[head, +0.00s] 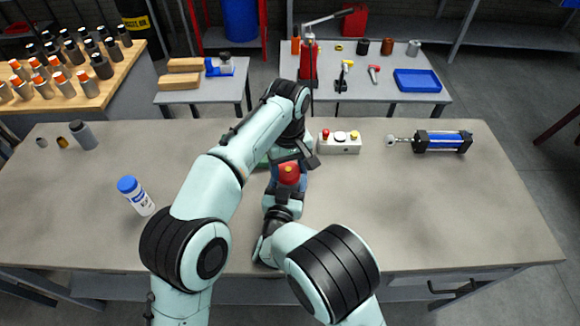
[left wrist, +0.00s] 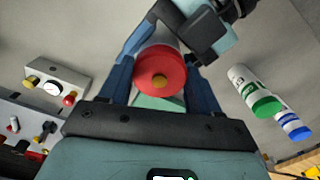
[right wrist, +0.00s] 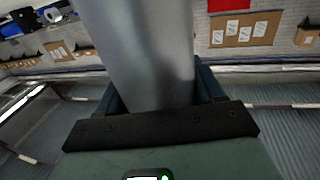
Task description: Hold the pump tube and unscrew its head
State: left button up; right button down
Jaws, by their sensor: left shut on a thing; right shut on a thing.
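The pump's red round head (head: 289,172) has a small yellow centre. In the left wrist view the head (left wrist: 160,76) sits between the blue fingers of my left gripper (left wrist: 158,80), which is shut on it. The grey pump tube (right wrist: 145,55) fills the middle of the right wrist view, between the fingers of my right gripper (right wrist: 155,90), which is shut on it. In the head view both grippers meet near the table's middle, and the tube is mostly hidden by my arms.
A blue-capped bottle (head: 135,195) stands on the left of the grey table (head: 430,215); a green-capped bottle (left wrist: 254,92) shows in the left wrist view. A button box (head: 339,142) and a blue-black cylinder (head: 442,141) lie right of my grippers. The table's front right is clear.

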pick_arm(q)
jog(key=shift+d+n, duration=0.15)
jog(key=shift+n, duration=0.85)
jog(key=o, duration=1.2)
